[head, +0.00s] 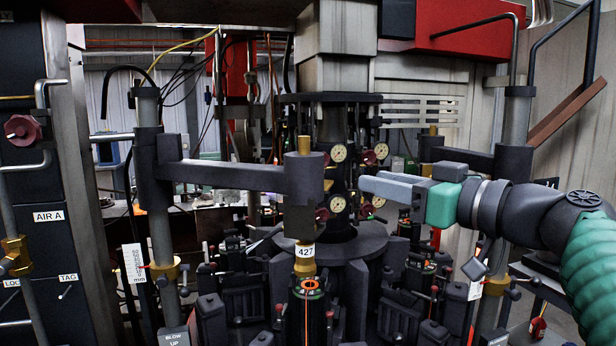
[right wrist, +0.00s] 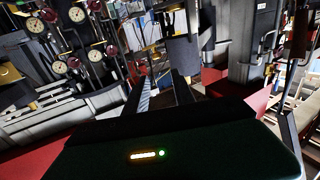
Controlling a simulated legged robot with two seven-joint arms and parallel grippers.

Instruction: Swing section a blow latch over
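A dark swing arm (head: 235,177) reaches right from a grey post (head: 160,220) at the left of the head view. Its end carries a brass-topped head (head: 299,215) tagged 427, above a dark mould with an orange-marked top (head: 311,288). A plate reading BLOW UP (head: 173,338) is low on that post. I cannot tell which part is the section A blow latch. My right gripper (head: 364,184) is open and empty, right of the tagged head and apart from it. Its two fingers show with a gap in the right wrist view (right wrist: 162,84). My left gripper is out of view.
Pressure gauges with red knobs (head: 338,153) sit on the central column. A second swing arm (head: 465,157) on the right post (head: 514,160) is behind my right arm. Several small levers crowd the rotary base. A panel marked AIR A (head: 48,216) stands far left.

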